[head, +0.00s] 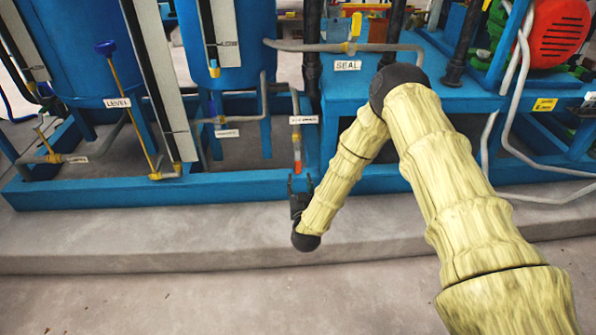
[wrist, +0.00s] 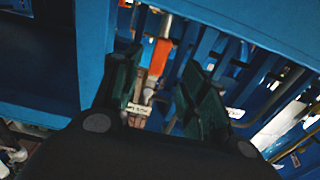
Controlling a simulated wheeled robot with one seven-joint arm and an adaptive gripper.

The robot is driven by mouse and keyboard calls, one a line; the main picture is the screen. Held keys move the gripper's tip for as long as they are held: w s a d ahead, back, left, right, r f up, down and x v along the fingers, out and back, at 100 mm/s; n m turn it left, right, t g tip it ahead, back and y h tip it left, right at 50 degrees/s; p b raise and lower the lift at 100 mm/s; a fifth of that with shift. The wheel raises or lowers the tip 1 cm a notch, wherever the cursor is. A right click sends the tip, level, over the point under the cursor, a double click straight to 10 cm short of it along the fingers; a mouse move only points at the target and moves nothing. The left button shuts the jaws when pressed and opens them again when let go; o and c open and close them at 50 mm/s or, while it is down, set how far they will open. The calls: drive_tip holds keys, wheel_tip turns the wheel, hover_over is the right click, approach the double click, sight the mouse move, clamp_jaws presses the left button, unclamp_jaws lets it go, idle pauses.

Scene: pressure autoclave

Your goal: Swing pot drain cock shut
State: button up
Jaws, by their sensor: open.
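The drain cock's orange-red handle (head: 297,148) hangs on a thin grey pipe at the blue frame, below a small white label (head: 303,119) too small to read surely. My gripper (head: 299,183) is just below the handle's lower end, fingers pointing up toward it. In the wrist view the orange handle (wrist: 160,57) shows between the two dark fingers of my gripper (wrist: 165,82), which are spread apart. Nothing is held between them. I cannot tell whether a finger touches the handle. The valve body is partly hidden by the fingers in the wrist view.
A blue base rail (head: 240,186) runs along the concrete plinth (head: 150,235). A thin pipe (head: 265,110) stands left of the cock. The SEAL box (head: 345,95) is to the right. Yellow-handled LEVEL valve rods (head: 133,110) are at the left. The floor in front is clear.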

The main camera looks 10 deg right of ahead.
sight(298, 169)
drive_tip(key=w+b, duration=0.1)
drive_tip(key=w, duration=0.1)
drive_tip(key=w+d+b, duration=0.1)
drive_tip(key=w, duration=0.2)
drive_tip(key=w+b, duration=0.1)
drive_tip(key=w, duration=0.2)
drive_tip(key=shift+w+d, duration=0.15)
clamp_jaws()
